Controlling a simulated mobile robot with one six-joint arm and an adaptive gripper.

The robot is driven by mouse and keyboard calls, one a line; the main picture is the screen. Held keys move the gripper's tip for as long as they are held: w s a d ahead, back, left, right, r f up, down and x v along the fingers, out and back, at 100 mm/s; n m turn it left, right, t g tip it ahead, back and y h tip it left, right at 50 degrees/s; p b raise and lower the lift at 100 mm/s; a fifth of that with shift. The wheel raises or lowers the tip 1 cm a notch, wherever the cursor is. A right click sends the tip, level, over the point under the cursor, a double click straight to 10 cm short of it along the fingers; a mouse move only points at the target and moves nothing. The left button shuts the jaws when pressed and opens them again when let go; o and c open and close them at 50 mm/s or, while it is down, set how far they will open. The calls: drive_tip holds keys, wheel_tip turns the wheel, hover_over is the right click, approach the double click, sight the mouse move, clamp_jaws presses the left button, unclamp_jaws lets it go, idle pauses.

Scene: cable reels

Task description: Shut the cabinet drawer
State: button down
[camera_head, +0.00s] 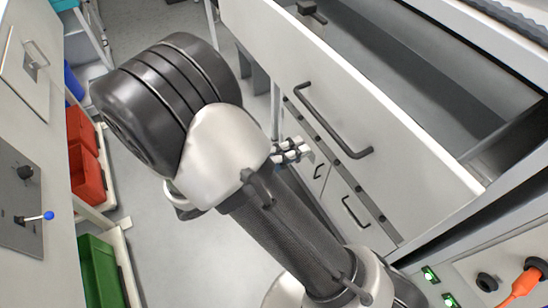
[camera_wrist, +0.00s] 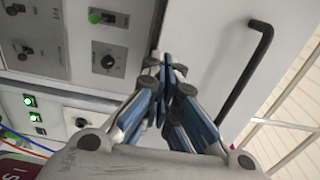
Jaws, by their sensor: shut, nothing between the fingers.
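The cabinet drawer (camera_head: 405,160) is pulled out in the head view, with a white front and a grey interior that looks empty where it shows. Its dark bar handle (camera_head: 333,122) is on the front face. In the wrist view the pale drawer front (camera_wrist: 207,40) fills the upper middle, with the black handle (camera_wrist: 247,75) to the right. My gripper (camera_wrist: 167,62) is shut and empty, its fingertips together in front of the drawer face, left of the handle. Whether they touch the face I cannot tell. In the head view my arm hides most of the gripper.
Lower cabinet fronts with handles (camera_head: 355,212) lie under the open drawer. A panel with green lights and an orange plug (camera_head: 523,284) is at lower right. Red bins (camera_head: 87,165) and a green bin (camera_head: 98,270) stand at left. Grey floor (camera_head: 165,245) is clear between.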

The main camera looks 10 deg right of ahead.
sight(322, 137)
drive_tip(key=shift+b+x, duration=0.35)
drive_tip(key=shift+x, duration=1.75)
